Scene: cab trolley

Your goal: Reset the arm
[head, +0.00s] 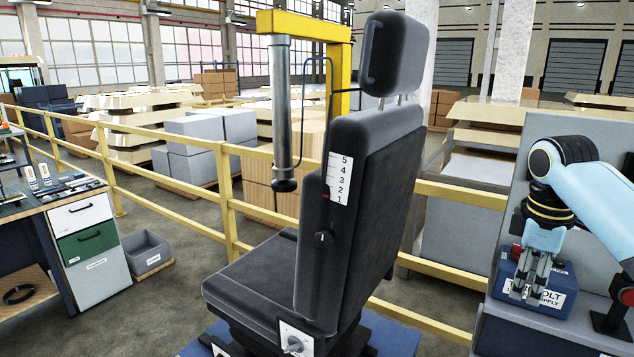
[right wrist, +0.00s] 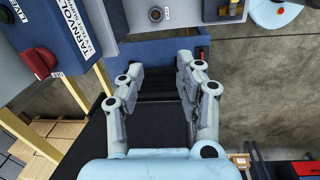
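My right gripper (head: 529,292) hangs fingers-down at the right of the head view, in front of a blue power supply box (head: 552,298). In the right wrist view the two fingers of my right gripper (right wrist: 161,70) stand apart with nothing between them. The power supply box (right wrist: 55,30) shows there at the upper left, with a red knob. I cannot tell whether the fingers touch it. My left gripper is in neither view.
A black cab seat (head: 375,190) with a number scale (head: 339,178) stands mid-view before a yellow railing (head: 228,200). A drawer cabinet (head: 92,245) and a grey bin (head: 148,256) are at left. A grey panel (head: 510,150) stands behind my right arm.

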